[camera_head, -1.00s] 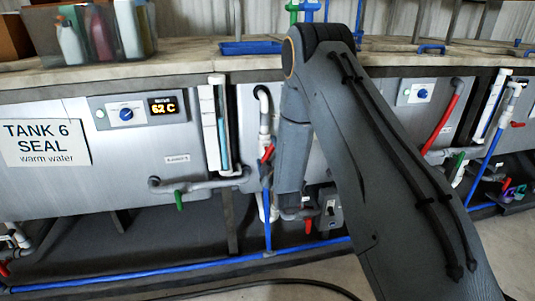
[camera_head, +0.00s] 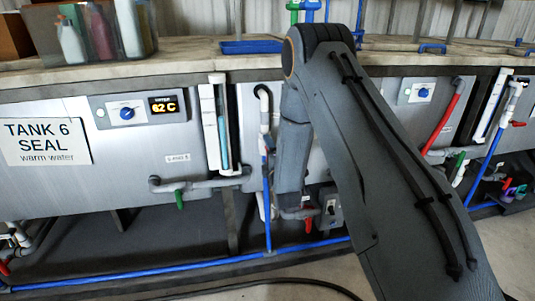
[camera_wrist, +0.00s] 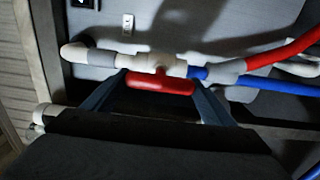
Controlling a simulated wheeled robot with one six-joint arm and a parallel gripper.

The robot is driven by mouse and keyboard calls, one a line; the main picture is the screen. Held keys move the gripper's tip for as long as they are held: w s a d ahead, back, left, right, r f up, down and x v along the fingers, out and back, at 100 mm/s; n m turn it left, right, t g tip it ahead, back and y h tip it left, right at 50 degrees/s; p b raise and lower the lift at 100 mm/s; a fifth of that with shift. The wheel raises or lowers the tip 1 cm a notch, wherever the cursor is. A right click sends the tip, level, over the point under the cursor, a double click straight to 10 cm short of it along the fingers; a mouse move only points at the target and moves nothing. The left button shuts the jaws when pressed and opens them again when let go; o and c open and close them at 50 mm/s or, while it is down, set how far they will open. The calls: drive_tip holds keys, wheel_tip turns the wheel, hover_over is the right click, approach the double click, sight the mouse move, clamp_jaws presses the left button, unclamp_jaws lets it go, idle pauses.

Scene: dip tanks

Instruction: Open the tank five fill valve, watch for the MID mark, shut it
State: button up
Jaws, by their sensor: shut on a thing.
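In the wrist view the red valve handle (camera_wrist: 160,84) lies in line with the white pipe (camera_wrist: 105,59) it sits on, with a blue pipe section (camera_wrist: 199,73) on its right. My gripper (camera_wrist: 160,90) is shut on this handle, one finger at each end. In the head view my arm hides the gripper and the handle; the white and blue pipe (camera_head: 265,140) shows just left of it. A sight tube (camera_head: 222,135) with a blue column stands left of that pipe. Another sight tube (camera_head: 490,105) stands far right. Level marks are too small to read.
The TANK 6 SEAL sign (camera_head: 45,143) and a display (camera_head: 163,106) are on the left tank. A green-handled drain pipe (camera_head: 180,198) sticks out below. A blue floor pipe (camera_head: 180,270) runs along the front. A red hose (camera_head: 443,122) hangs at right.

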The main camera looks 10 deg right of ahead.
idle(0.3)
drive_tip(key=o, duration=1)
drive_tip(key=shift+o, duration=0.2)
drive_tip(key=s, duration=0.7)
drive_tip(key=shift+s, duration=0.4)
